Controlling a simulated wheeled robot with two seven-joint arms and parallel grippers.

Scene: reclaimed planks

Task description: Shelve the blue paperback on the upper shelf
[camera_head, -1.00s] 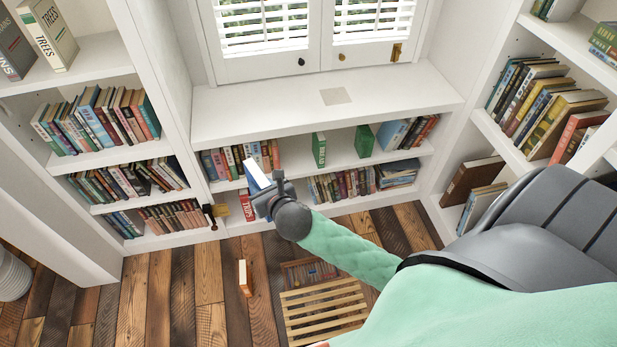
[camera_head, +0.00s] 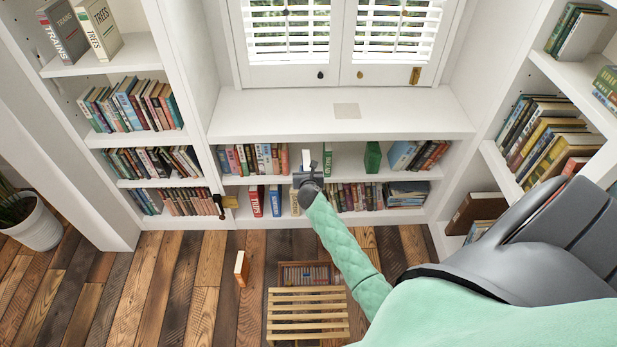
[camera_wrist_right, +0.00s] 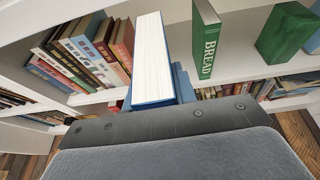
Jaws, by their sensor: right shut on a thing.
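My right gripper (camera_head: 307,178) is shut on the blue paperback (camera_head: 306,157) at the upper shelf (camera_head: 347,165) of the middle bookcase. In the right wrist view the paperback (camera_wrist_right: 152,62) stands upright, its white page edges facing up and a blue cover edge showing below. It is in the gap between a row of books (camera_wrist_right: 92,45) on the left and the green BREAD book (camera_wrist_right: 206,40) on the right. I cannot tell whether it touches the shelf. The fingertips are mostly hidden in the wrist view. My left gripper is not in view.
Books fill much of the lower shelf (camera_head: 240,213). A slatted wooden stool (camera_head: 307,312), a crate (camera_head: 305,273) and an orange-covered book (camera_head: 241,268) are on the floor.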

